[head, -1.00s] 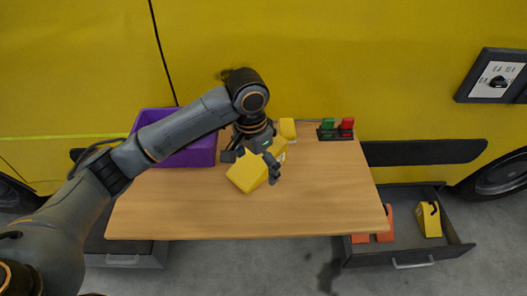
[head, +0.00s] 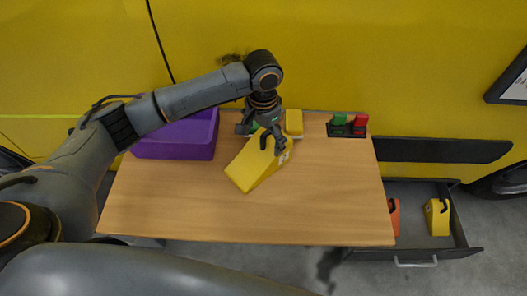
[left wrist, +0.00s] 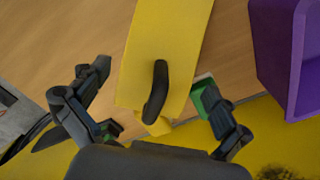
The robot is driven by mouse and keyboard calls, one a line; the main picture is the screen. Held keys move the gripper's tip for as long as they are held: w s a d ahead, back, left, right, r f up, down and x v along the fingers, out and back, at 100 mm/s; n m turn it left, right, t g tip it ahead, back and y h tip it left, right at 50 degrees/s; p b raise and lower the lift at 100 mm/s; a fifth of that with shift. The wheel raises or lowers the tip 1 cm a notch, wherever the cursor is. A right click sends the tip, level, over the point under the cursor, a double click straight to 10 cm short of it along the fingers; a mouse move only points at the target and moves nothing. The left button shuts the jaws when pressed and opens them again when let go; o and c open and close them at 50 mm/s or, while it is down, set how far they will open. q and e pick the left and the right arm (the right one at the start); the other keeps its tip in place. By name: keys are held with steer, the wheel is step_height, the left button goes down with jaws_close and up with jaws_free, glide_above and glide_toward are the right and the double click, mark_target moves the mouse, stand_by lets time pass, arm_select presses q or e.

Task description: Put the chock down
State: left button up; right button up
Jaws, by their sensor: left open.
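The yellow wedge-shaped chock (head: 250,168) lies on the wooden table (head: 200,205), with its thin end toward the front. My left gripper (head: 263,141) is open over its thick end. In the left wrist view the chock (left wrist: 165,45) and its black handle (left wrist: 156,92) show between the spread fingers of my left gripper (left wrist: 152,85). The fingers stand apart on either side, with no clear grip on the handle. My right gripper is not in view.
A purple bin (head: 180,139) stands at the table's back left. A yellow block (head: 293,123) and a holder with green and red pieces (head: 347,127) stand at the back. An open drawer (head: 432,248) at right holds another yellow chock (head: 437,217) and an orange object (head: 394,217). The table front is clear.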

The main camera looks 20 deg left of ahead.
mark_target(264, 149)
arm_select(q)
steer(key=shift+w+f, duration=0.1)
steer(key=shift+f, duration=0.25)
step_height(264, 149, down, 3)
steer(key=shift+r+p, duration=0.15)
steer(key=shift+p, duration=0.55)
step_height(264, 149, down, 2)
steer(key=shift+f, duration=0.3)
steer(key=shift+c, duration=1.1)
steer(key=c, duration=1.1)
steer(key=shift+w, duration=0.15)
steer(key=shift+c, duration=0.7)
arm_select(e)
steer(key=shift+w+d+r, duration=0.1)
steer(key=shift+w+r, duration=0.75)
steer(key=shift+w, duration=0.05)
arm_select(q)
steer(key=shift+r, duration=0.1)
